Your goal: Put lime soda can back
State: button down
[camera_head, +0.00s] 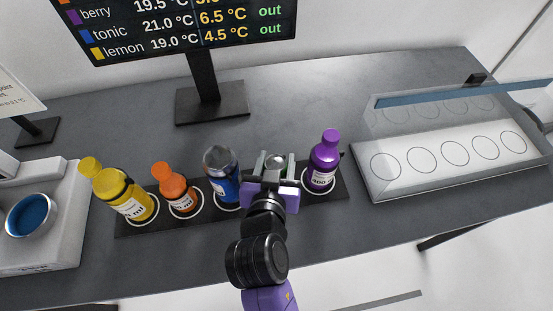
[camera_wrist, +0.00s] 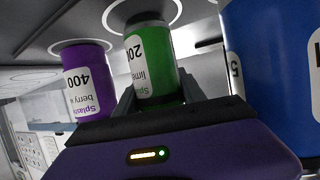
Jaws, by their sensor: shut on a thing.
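The green lime soda can (camera_wrist: 152,65) is between my gripper's fingers in the wrist view, its label upside down there. In the head view only its silvery top (camera_head: 276,160) shows between the fingers; my gripper hides the rest. My gripper (camera_head: 275,168) is shut on the can over the black strip (camera_head: 342,187), between the blue can (camera_head: 221,172) and the purple berry bottle (camera_head: 324,158). In the wrist view the can's base lies over a white ring (camera_wrist: 178,20). I cannot tell whether it touches the strip.
An orange bottle (camera_head: 174,187) and a yellow bottle (camera_head: 120,190) stand left of the blue can. A clear-walled white tray (camera_head: 380,188) with several empty circles is at right. A screen (camera_head: 180,27) stands behind. A white device with a blue dish (camera_head: 32,215) is at left.

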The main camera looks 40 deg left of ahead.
jog(key=shift+f, duration=0.1)
jog(key=c, duration=0.7)
grip_release()
jog(key=b+v, duration=0.1)
jog(key=v, duration=1.1)
